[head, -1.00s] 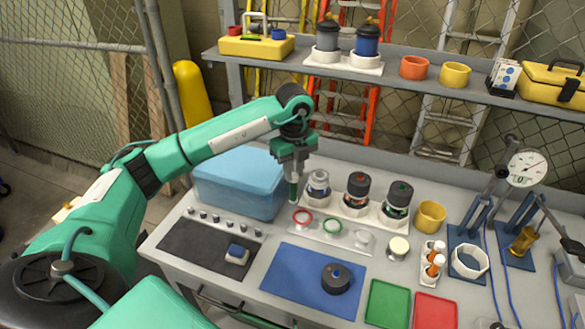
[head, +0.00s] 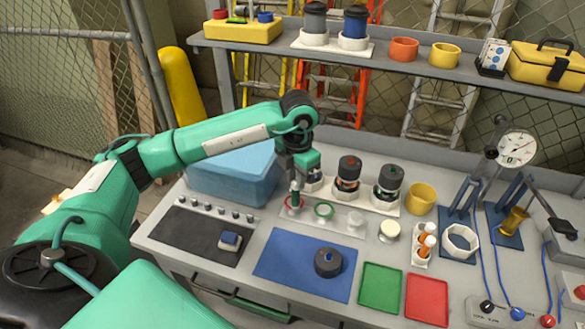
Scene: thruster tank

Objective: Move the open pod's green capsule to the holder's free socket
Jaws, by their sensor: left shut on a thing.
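My left gripper (head: 297,180) is shut on a slim capsule (head: 295,198), green with a pale part, and holds it upright at the red ring of the pale holder (head: 309,217). Whether its lower end is inside the ring or just above it I cannot tell. The holder also has a green ring (head: 324,210) in the middle and a whitish socket (head: 355,219) at the right. The open pod (head: 315,181) stands behind, mostly hidden by my gripper. My right gripper is out of view.
Two dark-capped pods (head: 347,173) stand right of the open pod. A blue box (head: 235,176) sits close to my left forearm. A cream round jar (head: 389,231) and a rack of orange vials (head: 424,245) are right of the holder. Green (head: 380,288) and red trays lie in front.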

